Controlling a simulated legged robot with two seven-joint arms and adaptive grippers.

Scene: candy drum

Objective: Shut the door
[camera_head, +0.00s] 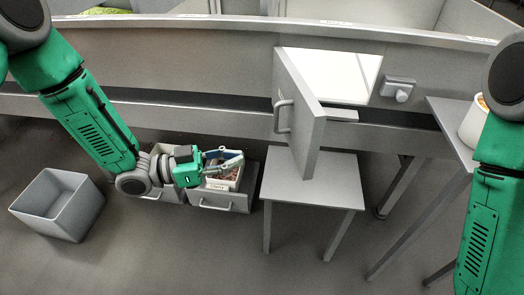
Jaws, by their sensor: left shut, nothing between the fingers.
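A grey door (309,120) with a bar handle (283,116) stands open on the front of a long grey machine. It is hinged at the left of a bright white opening (345,75) and swings out toward me. A small latch with a round knob (402,95) sits on the panel right of the opening. My left gripper (241,161) is shut and empty, to the left of the door and lower in the picture, in front of the open drawers. It is apart from the door. My right arm shows at the right edge, but its gripper is out of view.
A small grey table (312,185) stands below the door. Two drawers (222,199) are pulled out at floor level, one holding a labelled box. A grey bin (60,204) stands at left. A table (452,130) with a white bowl (473,122) is at right.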

